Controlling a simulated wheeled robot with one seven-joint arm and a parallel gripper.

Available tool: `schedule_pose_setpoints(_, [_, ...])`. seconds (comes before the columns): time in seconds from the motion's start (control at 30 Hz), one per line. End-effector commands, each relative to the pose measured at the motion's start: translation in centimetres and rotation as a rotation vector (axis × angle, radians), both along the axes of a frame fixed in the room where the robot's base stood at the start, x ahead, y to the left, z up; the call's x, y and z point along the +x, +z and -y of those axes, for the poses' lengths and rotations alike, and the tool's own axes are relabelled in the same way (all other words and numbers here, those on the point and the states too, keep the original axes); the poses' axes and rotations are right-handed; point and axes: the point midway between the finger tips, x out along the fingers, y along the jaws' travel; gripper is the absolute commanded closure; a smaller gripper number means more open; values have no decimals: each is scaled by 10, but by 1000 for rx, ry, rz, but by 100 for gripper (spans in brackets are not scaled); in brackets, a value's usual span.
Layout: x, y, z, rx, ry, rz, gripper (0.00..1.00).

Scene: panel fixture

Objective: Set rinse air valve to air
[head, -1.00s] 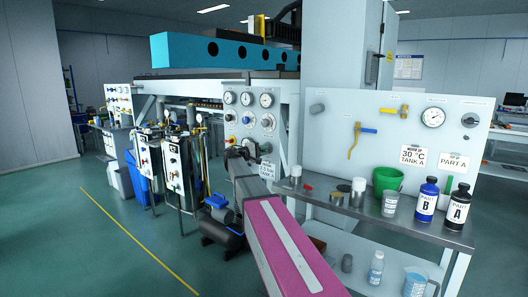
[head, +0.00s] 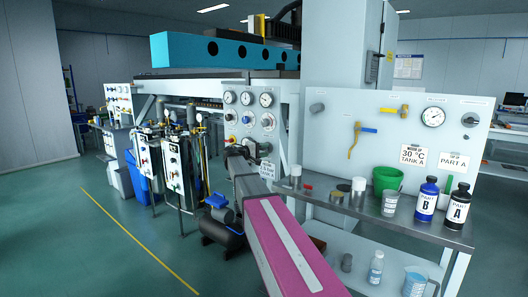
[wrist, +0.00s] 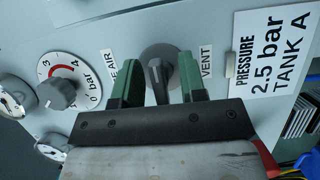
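In the wrist view, the rinse air valve (wrist: 157,78) is a grey round knob with a dark lever-like handle on the pale panel. A partly covered label ending in "E AIR" (wrist: 110,75) is on its left and a "VENT" label (wrist: 206,62) on its right. The handle stands roughly upright in the picture, between the labels. My gripper (wrist: 157,75) has green fingers, one on each side of the handle, with gaps showing; the finger tips reach over the knob. In the head view, my gripper (head: 243,152) is at the gauge panel's lower part and hides the valve.
A red-marked bar dial with a grey knob (wrist: 57,92) is left of the valve. A "PRESSURE 2.5 bar TANK A" sign (wrist: 275,50) is close on the right. In the head view, a steel bench (head: 400,222) with bottles and cups stands to the right.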

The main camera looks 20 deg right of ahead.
Motion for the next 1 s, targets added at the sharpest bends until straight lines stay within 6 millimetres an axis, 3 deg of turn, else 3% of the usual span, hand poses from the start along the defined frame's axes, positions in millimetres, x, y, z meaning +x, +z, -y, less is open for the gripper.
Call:
schedule_pose_setpoints(0.27, [-2, 0, -11, -1, 2, 0, 62])
schedule_pose_setpoints(0.7, [-21, 1, -85, -1, 1, 0, 62])
schedule_pose_setpoints(1.0, [-25, 1, -105, 0, 0, 0, 62])
